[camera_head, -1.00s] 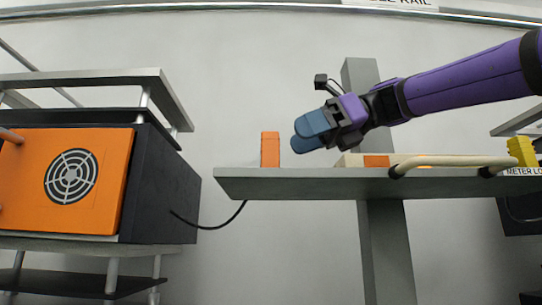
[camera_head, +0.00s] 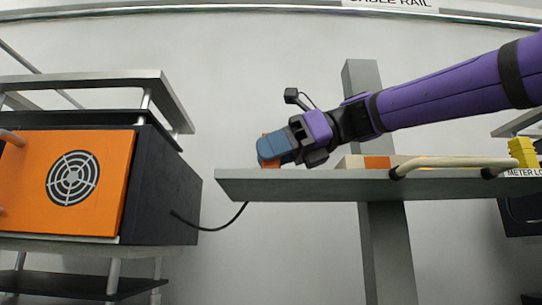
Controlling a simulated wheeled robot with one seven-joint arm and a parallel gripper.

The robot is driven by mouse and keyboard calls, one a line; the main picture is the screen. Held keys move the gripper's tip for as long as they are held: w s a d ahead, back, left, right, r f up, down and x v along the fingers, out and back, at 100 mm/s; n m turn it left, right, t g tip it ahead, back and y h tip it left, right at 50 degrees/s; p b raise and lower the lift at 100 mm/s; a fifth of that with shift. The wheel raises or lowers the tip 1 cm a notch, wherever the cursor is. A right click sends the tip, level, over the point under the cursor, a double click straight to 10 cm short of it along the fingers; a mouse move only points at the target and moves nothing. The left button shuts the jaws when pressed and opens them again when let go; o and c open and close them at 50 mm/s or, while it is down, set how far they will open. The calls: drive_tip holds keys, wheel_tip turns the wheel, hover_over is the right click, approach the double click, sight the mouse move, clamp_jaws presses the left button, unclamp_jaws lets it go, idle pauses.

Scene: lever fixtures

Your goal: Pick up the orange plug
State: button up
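The orange plug (camera_head: 270,164) stands near the left end of the grey shelf (camera_head: 300,188). My gripper (camera_head: 270,151) is at the plug, and its blue fingers cover most of it. Only small orange bits show above and below the fingers. The near finger hides the gap between the fingers, so I cannot tell whether they are open or closed on the plug. A black cable (camera_head: 220,227) runs from the dark box up to the shelf's underside near the plug.
An orange-fronted box with a round vent (camera_head: 73,178) stands at the left on a rack. Right of my gripper, the shelf holds a pale block with an orange patch (camera_head: 376,162), a cream handle bar (camera_head: 450,161) and a yellow piece (camera_head: 522,152). A grey post (camera_head: 388,250) stands behind the shelf.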

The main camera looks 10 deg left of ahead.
drive_tip(key=c, duration=0.6)
drive_tip(key=shift+o, duration=0.2)
drive_tip(key=shift+r, duration=0.1)
